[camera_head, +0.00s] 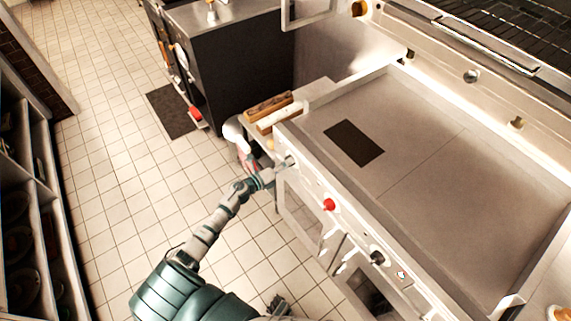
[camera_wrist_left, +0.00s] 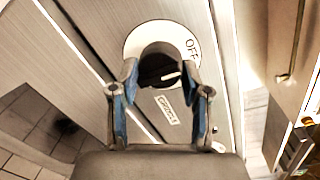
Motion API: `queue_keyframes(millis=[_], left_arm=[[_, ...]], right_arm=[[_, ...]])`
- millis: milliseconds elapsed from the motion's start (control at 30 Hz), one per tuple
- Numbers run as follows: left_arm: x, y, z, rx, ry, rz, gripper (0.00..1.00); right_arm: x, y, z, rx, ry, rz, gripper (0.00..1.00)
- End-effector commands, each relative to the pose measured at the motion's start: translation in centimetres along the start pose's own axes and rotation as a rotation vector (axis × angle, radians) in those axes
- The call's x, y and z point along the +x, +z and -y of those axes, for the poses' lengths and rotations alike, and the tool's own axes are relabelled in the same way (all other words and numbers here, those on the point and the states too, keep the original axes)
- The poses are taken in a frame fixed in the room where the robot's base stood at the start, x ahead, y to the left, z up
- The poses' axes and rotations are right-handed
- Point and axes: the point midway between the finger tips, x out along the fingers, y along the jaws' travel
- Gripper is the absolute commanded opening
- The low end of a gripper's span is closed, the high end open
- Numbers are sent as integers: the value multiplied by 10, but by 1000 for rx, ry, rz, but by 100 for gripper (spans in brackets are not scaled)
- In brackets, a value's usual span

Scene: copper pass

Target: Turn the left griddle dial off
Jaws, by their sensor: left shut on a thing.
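The left griddle dial (camera_wrist_left: 160,68) is a black knob with a white pointer line on a round white plate marked OFF (camera_wrist_left: 190,48) at its upper right. The pointer line runs toward the right, a little below the OFF mark. My left gripper (camera_wrist_left: 158,80) has its two fingers on either side of the knob, shut on it. In the head view my left gripper (camera_head: 283,164) is at the left end of the griddle's front panel and largely covers the dial. The griddle (camera_head: 430,190) has a flat grey top with a dark rectangle on it.
A red knob (camera_head: 329,204) and a black right dial (camera_head: 377,258) sit further along the front panel. Oven doors with handles (camera_head: 328,232) are below. A dark cabinet (camera_head: 240,75) stands beyond. Tiled floor (camera_head: 130,150) lies open to the left, with shelves (camera_head: 30,200) at the far left.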

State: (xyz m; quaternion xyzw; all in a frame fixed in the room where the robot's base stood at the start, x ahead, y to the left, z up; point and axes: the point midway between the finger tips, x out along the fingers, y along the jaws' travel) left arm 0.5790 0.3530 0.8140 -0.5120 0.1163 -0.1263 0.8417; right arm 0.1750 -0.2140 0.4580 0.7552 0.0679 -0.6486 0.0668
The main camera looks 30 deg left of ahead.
Motion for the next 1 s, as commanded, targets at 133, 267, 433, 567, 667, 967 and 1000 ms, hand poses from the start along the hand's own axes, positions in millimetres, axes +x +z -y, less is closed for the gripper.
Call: queue_keyframes(millis=[133, 267, 433, 567, 667, 967, 1000], left_arm=[[1, 5, 2, -7, -1, 9, 12], [1, 5, 2, -8, -1, 9, 12], [1, 5, 2, -7, -1, 9, 49], [0, 4, 1, -7, -1, 7, 71], [0, 3, 1, -7, -1, 5, 71], [-12, 1, 0, -8, 1, 2, 71], [-19, 1, 0, -8, 1, 2, 71]], right_arm=[[1, 2, 0, 0, 0, 2, 40], [2, 2, 0, 0, 0, 2, 40], [2, 2, 0, 0, 0, 2, 40], [2, 2, 0, 0, 1, 3, 40], [2, 2, 0, 0, 1, 3, 40], [1, 1, 1, 0, -2, -1, 40], [1, 1, 1, 0, -2, -1, 40]])
